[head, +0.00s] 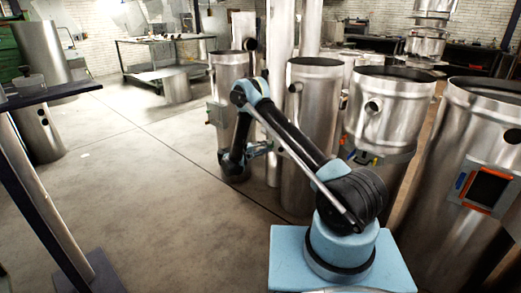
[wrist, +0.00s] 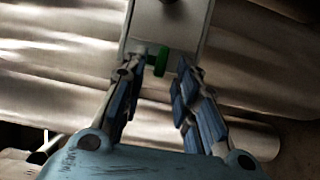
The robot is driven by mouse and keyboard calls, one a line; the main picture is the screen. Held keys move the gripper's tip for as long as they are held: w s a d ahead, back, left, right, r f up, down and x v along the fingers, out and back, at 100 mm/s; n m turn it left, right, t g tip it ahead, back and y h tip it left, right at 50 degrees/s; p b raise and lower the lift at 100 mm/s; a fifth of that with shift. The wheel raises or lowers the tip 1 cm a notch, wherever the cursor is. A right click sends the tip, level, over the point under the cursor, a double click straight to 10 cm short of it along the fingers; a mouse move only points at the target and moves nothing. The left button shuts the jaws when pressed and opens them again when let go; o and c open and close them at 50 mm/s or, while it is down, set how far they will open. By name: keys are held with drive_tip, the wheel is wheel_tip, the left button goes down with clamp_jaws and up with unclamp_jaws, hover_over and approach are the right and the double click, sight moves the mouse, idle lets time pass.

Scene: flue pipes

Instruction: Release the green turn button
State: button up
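The green turn button (wrist: 161,60) is a small upright green tab at the lower edge of a pale grey plate or box (wrist: 190,35) in the wrist view. That plate sits against shiny metal pipes. My gripper (wrist: 158,72) is open, with one blue-padded finger on each side of the button. Gaps show between the button and both fingers; I cannot tell how far beyond the fingertips it lies. In the head view my gripper (head: 263,149) is small and close to the metal pipes. The green button cannot be made out there.
Several upright metal flue pipes (head: 312,125) stand close together on the right, some with boxes such as the orange-edged one (head: 487,187). A dark table (head: 50,95) is at the left. Open concrete floor (head: 150,190) lies between. A workbench (head: 165,40) stands behind.

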drive_tip(key=v, duration=1.1)
drive_tip(key=shift+s+a, duration=0.15)
drive_tip(key=shift+a, duration=0.25)
drive_tip(key=shift+f, duration=0.1)
